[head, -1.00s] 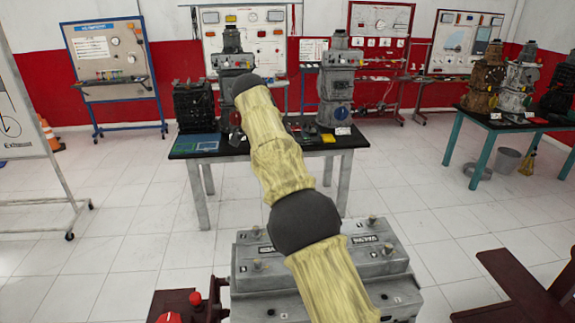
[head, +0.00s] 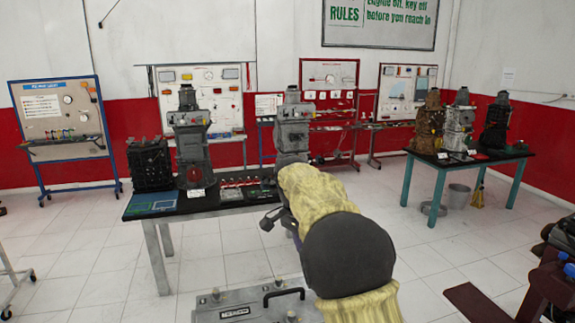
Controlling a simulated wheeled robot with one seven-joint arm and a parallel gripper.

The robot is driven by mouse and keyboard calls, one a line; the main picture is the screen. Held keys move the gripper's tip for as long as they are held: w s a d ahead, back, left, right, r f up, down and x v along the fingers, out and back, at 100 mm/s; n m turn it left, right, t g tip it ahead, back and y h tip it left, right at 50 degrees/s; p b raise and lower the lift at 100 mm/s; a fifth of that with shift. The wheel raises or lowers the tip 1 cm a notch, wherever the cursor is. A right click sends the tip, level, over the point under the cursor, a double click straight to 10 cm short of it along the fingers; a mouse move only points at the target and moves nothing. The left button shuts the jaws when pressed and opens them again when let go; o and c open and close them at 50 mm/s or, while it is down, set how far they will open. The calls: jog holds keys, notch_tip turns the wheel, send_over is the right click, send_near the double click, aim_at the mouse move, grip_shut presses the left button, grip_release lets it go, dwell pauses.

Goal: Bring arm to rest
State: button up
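My arm, in yellowish sleeves with dark round joints, reaches up from the lower right of the head view towards the black-topped table (head: 205,204). My gripper (head: 272,221) shows only in part as a small dark shape just left of the arm's far end, in front of the table's right part. The sleeve hides the rest of it. I cannot tell whether its fingers are open or shut, and I see nothing held in it.
The table bears a black engine (head: 150,165) and grey engines (head: 190,145). A teal-legged table (head: 440,165) with engines stands back right. White tiled floor lies clear between.

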jog(key=s+d+f+n, duration=0.3)
jog(key=s+f, duration=0.1)
jog(key=s, duration=0.4)
jog(key=s+d+f+n+t+y, duration=0.1)
jog(key=s+d+f+n, duration=0.2)
jog(key=s, duration=0.6)
jog(key=s+d+f+n+y, duration=0.1)
jog(key=s+d+f+n, duration=0.3)
jog(key=s+f, duration=0.2)
jog(key=s+b, duration=0.1)
jog(key=s, duration=0.1)
jog(key=shift+s+d+f+t, duration=0.35)
jog(key=shift+d+f+t, duration=0.05)
dwell(0.3)
